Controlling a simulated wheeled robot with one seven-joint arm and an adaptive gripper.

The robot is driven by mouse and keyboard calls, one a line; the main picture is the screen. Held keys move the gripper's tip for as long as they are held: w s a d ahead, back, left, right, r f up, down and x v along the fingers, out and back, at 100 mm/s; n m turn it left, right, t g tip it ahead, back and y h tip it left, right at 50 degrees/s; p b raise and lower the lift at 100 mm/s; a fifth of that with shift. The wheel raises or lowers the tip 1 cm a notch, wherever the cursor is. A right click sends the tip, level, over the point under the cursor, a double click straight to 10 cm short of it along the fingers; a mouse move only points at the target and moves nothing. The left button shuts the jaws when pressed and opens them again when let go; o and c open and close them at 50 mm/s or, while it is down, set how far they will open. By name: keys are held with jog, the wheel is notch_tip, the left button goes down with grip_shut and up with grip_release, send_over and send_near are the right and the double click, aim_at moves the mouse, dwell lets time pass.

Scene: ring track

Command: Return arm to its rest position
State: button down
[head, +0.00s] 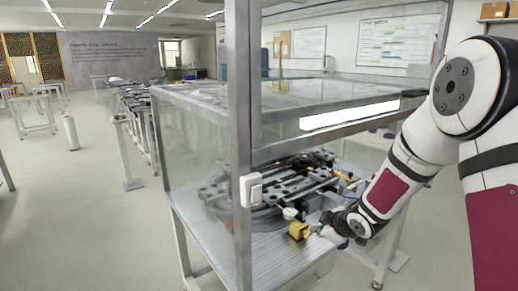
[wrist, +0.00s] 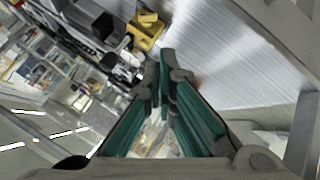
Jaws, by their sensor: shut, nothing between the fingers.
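My arm reaches in from the right of the head view, with its forearm extending toward the open side of a glass-walled case (head: 195,140). My gripper is at the arm's far end, small and partly hidden by the wrist in the head view. In the wrist view my gripper (wrist: 167,65) shows its two green-padded fingers with their tips together and nothing between them. A yellow block (head: 299,231) stands close to the left of my wrist; it also shows in the wrist view (wrist: 146,32), just beyond the fingertips.
Inside the case, a dark ring-shaped track assembly (head: 270,185) sits on a ribbed metal surface (head: 262,262). A metal corner post (head: 240,120) with a white switch (head: 251,190) stands left of the arm. Open floor (head: 90,220) lies at the left.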

jog(key=s+d+r+m+g+h, duration=0.1)
jog(key=s+d+r+m+h, duration=0.15)
jog(key=s+r, duration=0.5)
jog(key=s+d+r+m+g+h, duration=0.1)
jog(key=s+d+r+m+h, duration=0.2)
jog(key=s+r, duration=0.5)
jog(key=s+a+r+m+g+y, duration=0.1)
jog(key=s+a+r+m, duration=0.1)
jog(key=s, duration=1)
jog(key=s+a+r+m+g+y+p, duration=0.1)
jog(key=s+m, duration=0.4)
jog(key=s, duration=0.8)
notch_tip(320, 180, up, 3)
jog(key=shift+s+a+f+g+y, duration=0.2)
jog(key=shift+a+g+y, duration=0.15)
jog(key=shift+a, duration=0.4)
jog(key=shift+r, duration=0.1)
